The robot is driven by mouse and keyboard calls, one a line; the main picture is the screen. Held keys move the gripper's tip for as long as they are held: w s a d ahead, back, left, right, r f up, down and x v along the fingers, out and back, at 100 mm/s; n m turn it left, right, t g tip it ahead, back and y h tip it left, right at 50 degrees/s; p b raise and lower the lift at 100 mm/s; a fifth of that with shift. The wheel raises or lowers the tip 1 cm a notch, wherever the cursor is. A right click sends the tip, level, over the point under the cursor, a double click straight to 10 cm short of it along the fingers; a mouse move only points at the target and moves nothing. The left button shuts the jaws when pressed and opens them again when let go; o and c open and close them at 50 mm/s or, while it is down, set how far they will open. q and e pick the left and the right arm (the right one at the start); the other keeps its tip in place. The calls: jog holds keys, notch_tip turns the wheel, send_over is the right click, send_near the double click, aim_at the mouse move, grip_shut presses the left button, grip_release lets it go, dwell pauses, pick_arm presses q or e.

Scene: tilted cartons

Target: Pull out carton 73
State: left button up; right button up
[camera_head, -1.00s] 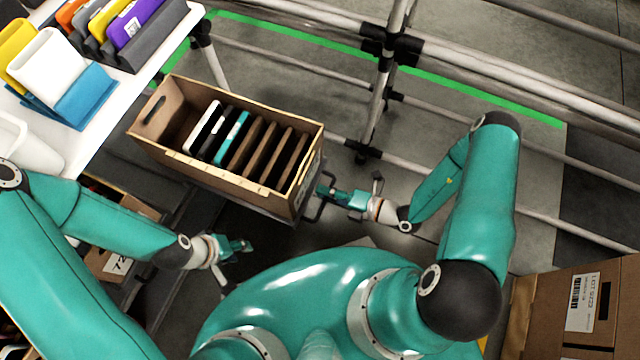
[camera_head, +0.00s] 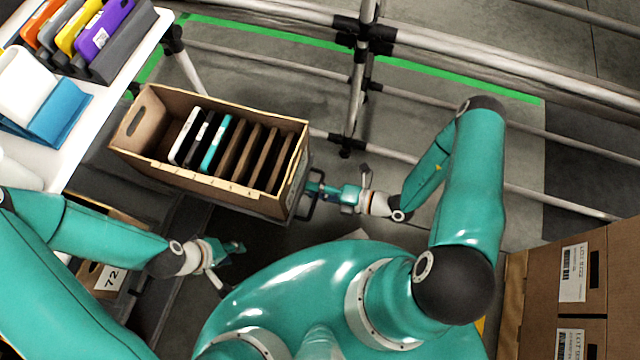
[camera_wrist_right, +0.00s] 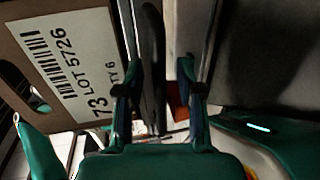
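Carton 73 (camera_head: 240,192) is a brown open box holding several upright flat items, sitting tilted on a dark tray in the head view. Its end label (camera_wrist_right: 72,62) reads 73 LOT 5726 in the right wrist view. A black handle bar (camera_wrist_right: 152,60) stands beside that end. My right gripper (camera_head: 325,191) is at this handle; in the right wrist view its fingers (camera_wrist_right: 158,80) are apart, on either side of the bar, with gaps visible. My left gripper (camera_head: 238,248) hangs below the carton, away from it; its fingers are too small to judge.
Carton 72 (camera_head: 110,279) lies at lower left, partly behind my left arm. A white table (camera_head: 60,165) with coloured holders is at upper left. Large labelled cartons (camera_head: 570,240) stand at right. Grey rails (camera_head: 355,100) run behind the carton.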

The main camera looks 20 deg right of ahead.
jog(key=shift+d, duration=0.15)
jog(key=v, duration=1.1)
jog(key=shift+s+d, duration=0.2)
jog(key=shift+s, duration=0.2)
